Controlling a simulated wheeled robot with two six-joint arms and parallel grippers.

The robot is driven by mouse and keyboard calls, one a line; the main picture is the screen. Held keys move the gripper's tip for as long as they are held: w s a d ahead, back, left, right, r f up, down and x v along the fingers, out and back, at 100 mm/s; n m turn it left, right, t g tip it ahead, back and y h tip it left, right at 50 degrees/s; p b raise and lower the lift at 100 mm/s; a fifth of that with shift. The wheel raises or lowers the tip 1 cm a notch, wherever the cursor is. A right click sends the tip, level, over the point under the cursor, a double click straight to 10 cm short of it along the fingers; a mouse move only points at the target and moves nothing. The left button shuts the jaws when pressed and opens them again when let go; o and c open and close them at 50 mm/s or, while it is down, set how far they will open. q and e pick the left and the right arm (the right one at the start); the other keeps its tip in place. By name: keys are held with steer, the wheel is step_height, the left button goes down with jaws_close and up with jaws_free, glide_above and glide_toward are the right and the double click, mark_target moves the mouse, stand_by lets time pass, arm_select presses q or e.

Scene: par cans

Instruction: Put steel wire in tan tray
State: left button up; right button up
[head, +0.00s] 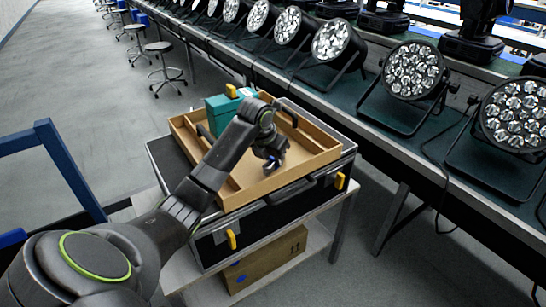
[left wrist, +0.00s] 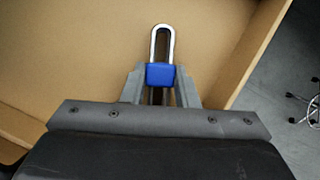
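The tan tray (head: 300,166) is a shallow open box on top of a black case. My left gripper (head: 271,158) reaches down inside its walls, near the front right part. In the left wrist view my left gripper (left wrist: 161,72) is shut on a blue piece with a long steel loop (left wrist: 162,42), shaped like a padlock. The tan floor of the tray (left wrist: 90,50) lies beneath it. I cannot tell whether the loop touches the floor. I see no other steel wire. My right gripper is not in view.
A teal box (head: 219,110) with a yellow piece on top stands in the tray's back left. The black case (head: 215,245) rests on a pale trolley with a cardboard box (head: 262,262) below. A bench with several par cans (head: 412,72) runs along the right.

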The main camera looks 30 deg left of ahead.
arm_select(q)
steer(key=o, duration=0.4)
steer(key=shift+o, duration=0.2)
steer(key=shift+r, duration=0.15)
steer(key=v, duration=1.2)
steer(key=shift+p, duration=0.3)
